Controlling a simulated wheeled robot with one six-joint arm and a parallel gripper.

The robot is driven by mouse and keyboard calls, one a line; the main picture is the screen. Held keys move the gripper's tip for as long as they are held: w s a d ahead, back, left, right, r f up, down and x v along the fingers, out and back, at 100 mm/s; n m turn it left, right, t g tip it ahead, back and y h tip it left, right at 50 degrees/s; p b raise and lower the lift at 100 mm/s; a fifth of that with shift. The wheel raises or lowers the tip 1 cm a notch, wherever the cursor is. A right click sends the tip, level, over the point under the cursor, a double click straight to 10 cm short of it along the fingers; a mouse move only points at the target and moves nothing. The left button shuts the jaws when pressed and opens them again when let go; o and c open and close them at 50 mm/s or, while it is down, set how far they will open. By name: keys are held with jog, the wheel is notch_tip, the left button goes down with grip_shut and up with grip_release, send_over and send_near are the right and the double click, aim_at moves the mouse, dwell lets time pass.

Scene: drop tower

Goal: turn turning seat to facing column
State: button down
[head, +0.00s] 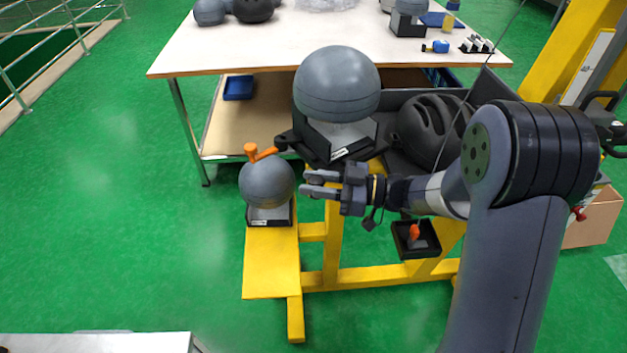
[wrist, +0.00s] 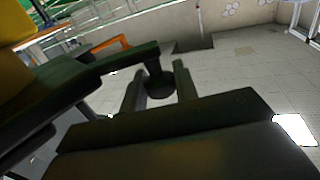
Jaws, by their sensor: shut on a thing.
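The turning seat (head: 318,147) is a dark base with a pale block, carrying a large grey ball (head: 337,85), above the yellow frame. A dark arm sticks out from its left side. In the wrist view a dark arm (wrist: 120,62) ends in a dark knob (wrist: 161,84) that hangs between my fingers. My gripper (head: 310,182) is below and left of the seat, pointing left; its fingers (wrist: 160,90) are shut on the knob. A yellow column (head: 575,45) stands at the right. The seat's far side is hidden.
A smaller grey ball (head: 267,184) sits on a low yellow stand just left of my gripper, with an orange handle (head: 259,153) above it. A black helmet (head: 433,128) lies right of the seat. A table (head: 270,48) stands behind. Green floor at left is free.

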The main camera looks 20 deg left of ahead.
jog(key=c, duration=1.1)
grip_release()
jog(key=shift+c, duration=0.2)
jog(key=w+d, duration=0.1)
jog(key=d, duration=0.9)
jog(key=shift+d, duration=0.35)
jog(key=shift+w, duration=0.1)
